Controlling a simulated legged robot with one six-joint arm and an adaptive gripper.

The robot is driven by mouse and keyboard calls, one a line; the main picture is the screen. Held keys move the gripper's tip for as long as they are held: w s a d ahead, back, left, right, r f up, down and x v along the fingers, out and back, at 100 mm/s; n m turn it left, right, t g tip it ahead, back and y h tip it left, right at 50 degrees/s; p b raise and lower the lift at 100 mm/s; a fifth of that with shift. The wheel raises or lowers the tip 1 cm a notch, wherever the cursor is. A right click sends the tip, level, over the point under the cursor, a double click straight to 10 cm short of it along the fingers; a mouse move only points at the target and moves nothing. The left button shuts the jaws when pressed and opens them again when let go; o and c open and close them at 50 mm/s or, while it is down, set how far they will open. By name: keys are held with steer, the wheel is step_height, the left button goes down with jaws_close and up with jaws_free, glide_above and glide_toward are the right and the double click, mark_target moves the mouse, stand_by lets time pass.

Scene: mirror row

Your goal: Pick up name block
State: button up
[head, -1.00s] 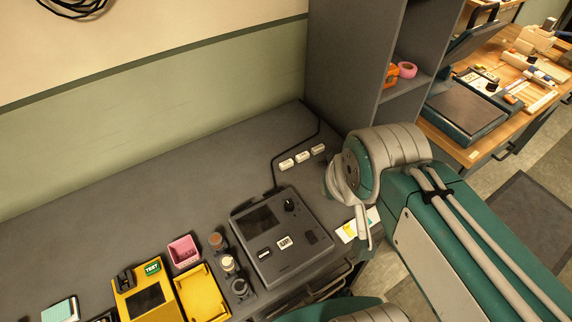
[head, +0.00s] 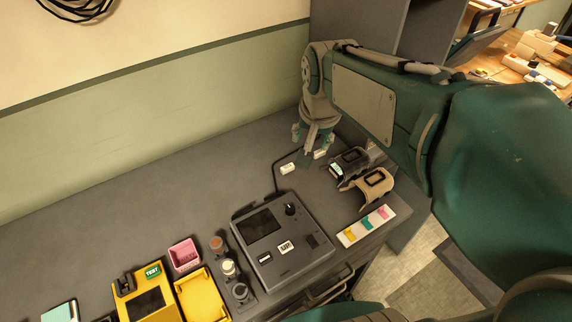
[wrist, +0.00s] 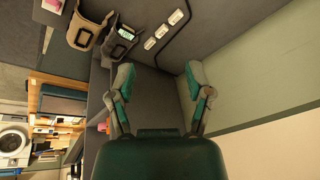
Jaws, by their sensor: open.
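Small white blocks with dark markings, too small to read, sit in a row on the grey bench near its back right. In the head view one white block (head: 288,169) shows left of my gripper and another white block (head: 319,154) shows just under it. The wrist view shows a row of three: a far block (wrist: 175,17), a middle block (wrist: 162,31) and a near block (wrist: 150,43). My gripper (head: 316,143) points down above the row, and hides part of it in the head view. In the wrist view my gripper (wrist: 159,75) is open and empty, with the blocks beyond its fingertips.
A black cable runs beside the blocks to a grey device (head: 295,265) with a screen. Right of the row stand a dark holder (head: 350,160) and a beige holder (head: 373,187), with a white strip (head: 366,226) of coloured tabs in front. A grey cabinet (head: 350,25) rises behind.

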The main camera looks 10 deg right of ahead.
steer(key=w+f+m+g, duration=0.2)
steer(key=w+f+m, duration=0.3)
steer(key=w+f, duration=0.5)
steer(key=m+g, duration=0.1)
steer(key=m, duration=0.3)
glide_above(290, 165)
step_height(290, 165, down, 7)
steer(key=f, duration=0.5)
steer(key=shift+w+d+f, duration=0.25)
steer(key=shift+w+f, duration=0.1)
steer(key=shift+f, duration=0.05)
steer(key=f, duration=0.5)
steer(key=shift+s+a, duration=0.3)
steer(key=shift+s, duration=0.05)
steer(key=shift+c, duration=0.3)
steer(key=c, duration=0.8)
